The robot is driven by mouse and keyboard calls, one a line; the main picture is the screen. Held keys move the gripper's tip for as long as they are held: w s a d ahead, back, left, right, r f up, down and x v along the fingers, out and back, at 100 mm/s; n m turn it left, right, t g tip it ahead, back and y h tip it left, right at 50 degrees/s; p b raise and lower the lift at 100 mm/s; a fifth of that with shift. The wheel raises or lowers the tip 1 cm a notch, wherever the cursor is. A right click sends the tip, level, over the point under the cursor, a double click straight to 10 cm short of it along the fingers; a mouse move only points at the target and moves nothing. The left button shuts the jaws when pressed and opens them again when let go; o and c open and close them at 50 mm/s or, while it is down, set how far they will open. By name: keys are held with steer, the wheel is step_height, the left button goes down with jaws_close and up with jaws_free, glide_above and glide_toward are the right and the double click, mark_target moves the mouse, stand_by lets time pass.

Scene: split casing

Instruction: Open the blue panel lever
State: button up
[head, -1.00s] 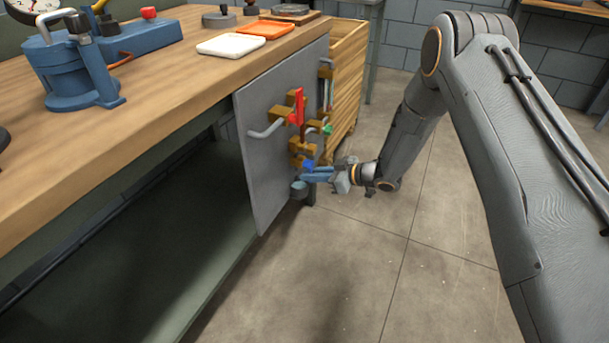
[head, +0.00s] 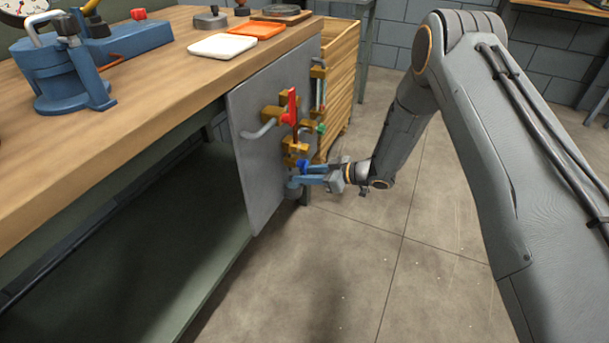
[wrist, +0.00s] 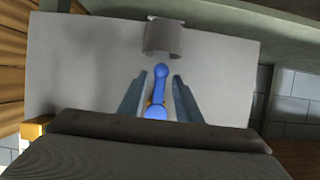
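The blue lever (head: 304,166) is low on the upright grey panel (head: 252,180) at the side of the bench. It has a blue rounded end and a blue part nearer the wrist camera. In the wrist view the blue lever (wrist: 160,88) lies between the two fingers of my gripper (wrist: 160,75). The fingers are apart, with a visible gap on each side of the lever. In the head view my gripper (head: 292,183) reaches the panel's lower right area from the right. Its fingers partly cover the blue lever's lower part.
A red lever (head: 292,105) and a green one (head: 320,128) sit higher on brass-coloured mounts. A grey curved handle (head: 258,131) sticks out at left. A grey curved piece (wrist: 165,38) lies beyond the fingertips. A wooden cabinet (head: 342,80) stands behind. The floor at right is clear.

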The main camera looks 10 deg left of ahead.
steer(key=p+v, duration=0.1)
steer(key=v, duration=0.6)
steer(key=shift+d, duration=0.25)
steer(key=shift+r, duration=0.1)
